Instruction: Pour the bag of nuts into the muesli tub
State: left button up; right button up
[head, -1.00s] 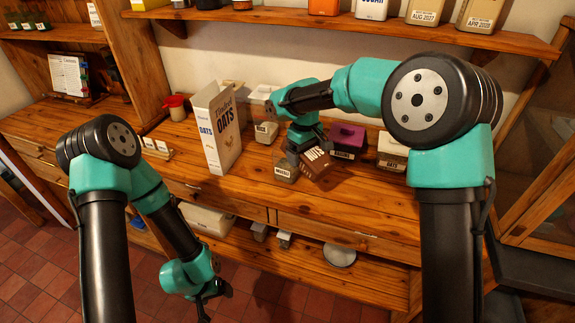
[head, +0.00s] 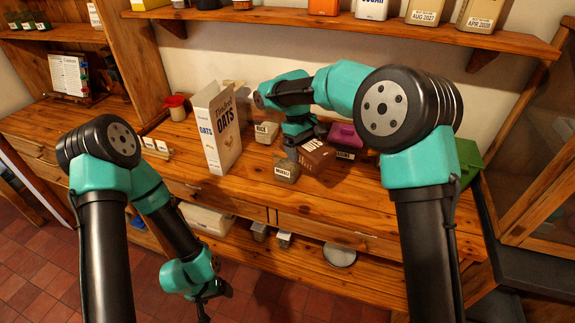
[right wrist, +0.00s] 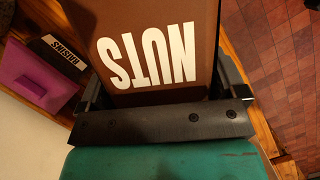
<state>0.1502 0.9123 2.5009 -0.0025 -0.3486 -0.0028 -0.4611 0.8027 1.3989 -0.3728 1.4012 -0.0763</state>
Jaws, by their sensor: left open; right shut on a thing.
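The muesli tub (head: 286,172), a small grey-brown container with a white label, stands on the counter near the middle. The brown bag of nuts (head: 318,154) is held tilted just behind and right of it in the head view. It fills much of the right wrist view (right wrist: 160,42), its white lettering upside down. My right gripper (head: 304,143) is shut on the bag. The bag's mouth and the tub's contents cannot be made out, and I see no nuts falling. My left gripper (head: 208,298) is open and empty, low in front of the lower shelf.
A tall oats box (head: 215,130) stands left of the muesli tub. The rice tub (head: 266,131) is behind it. A purple raisins tub (head: 346,134) stands right of the bag and also shows in the right wrist view (right wrist: 35,78). A green box (head: 468,158) is at the far right.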

jog(key=shift+r, duration=0.1)
jog(key=shift+w+a+r+g+h, duration=0.15)
jog(key=shift+r+g+h, duration=0.15)
jog(key=shift+g+h, duration=0.15)
jog(key=shift+g, duration=0.25)
jog(key=shift+w+a+r+g+h, duration=0.1)
jog(key=shift+w+r+g+h, duration=0.05)
jog(key=shift+r+g+h, duration=0.25)
dwell(0.4)
jog(key=shift+w+a+r+g+h, duration=0.1)
jog(key=shift+r+g+h, duration=0.05)
jog(key=shift+g+h, duration=0.2)
dwell(1.8)
jog(key=shift+s+d+f+t+y, duration=0.2)
jog(key=shift+f+t+y, duration=0.25)
jog(key=shift+t+y, duration=0.25)
